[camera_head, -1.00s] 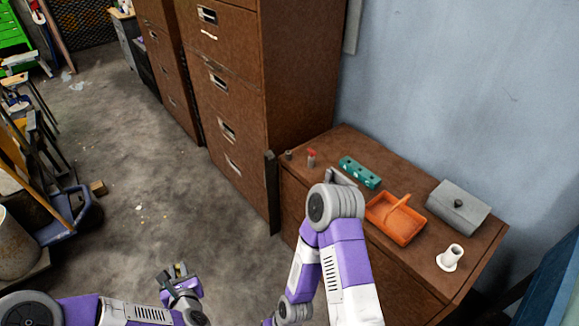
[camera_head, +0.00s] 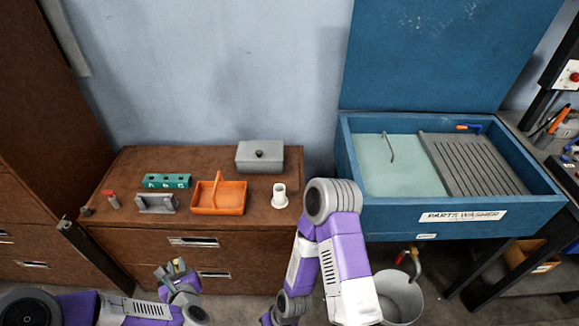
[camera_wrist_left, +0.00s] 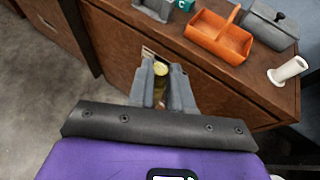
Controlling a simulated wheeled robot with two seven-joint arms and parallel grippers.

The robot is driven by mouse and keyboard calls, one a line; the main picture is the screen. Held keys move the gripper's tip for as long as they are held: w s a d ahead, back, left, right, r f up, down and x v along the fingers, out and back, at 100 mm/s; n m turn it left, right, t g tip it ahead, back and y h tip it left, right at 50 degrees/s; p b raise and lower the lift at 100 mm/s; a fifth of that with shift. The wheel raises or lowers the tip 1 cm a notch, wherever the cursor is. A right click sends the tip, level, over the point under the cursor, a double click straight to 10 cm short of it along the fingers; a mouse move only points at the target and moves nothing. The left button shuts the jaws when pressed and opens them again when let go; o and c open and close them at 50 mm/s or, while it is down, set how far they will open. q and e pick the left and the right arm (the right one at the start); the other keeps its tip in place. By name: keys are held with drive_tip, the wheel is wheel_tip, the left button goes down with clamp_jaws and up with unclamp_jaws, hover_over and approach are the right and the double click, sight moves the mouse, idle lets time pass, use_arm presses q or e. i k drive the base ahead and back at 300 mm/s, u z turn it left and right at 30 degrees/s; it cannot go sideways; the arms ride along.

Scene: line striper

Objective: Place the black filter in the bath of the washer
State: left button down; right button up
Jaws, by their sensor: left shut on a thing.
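The parts washer (camera_head: 350,150) stands at the right, its blue lid raised. Its bath (camera_head: 390,175) holds pale green liquid on the left side, with a thin bent spout over it. A grey ribbed draining board fills the right side. My left gripper (camera_head: 177,268) is low in front of the brown cabinet, well left of the washer. It is shut on a small dark item with a yellow end (camera_wrist_left: 160,69), seemingly the filter, mostly hidden between the fingers (camera_wrist_left: 162,88). My right arm rises in front of the washer's left edge; its gripper is out of view.
The brown cabinet (camera_head: 130,215) carries an orange tray (camera_head: 232,198), a grey lidded box (camera_head: 247,157), a white flanged tube (camera_head: 279,197), a teal block (camera_head: 167,181) and a grey bracket (camera_head: 157,204). A bucket (camera_head: 402,300) stands below the washer.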

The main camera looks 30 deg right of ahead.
sight(390, 180)
drive_tip(key=z, duration=1.85)
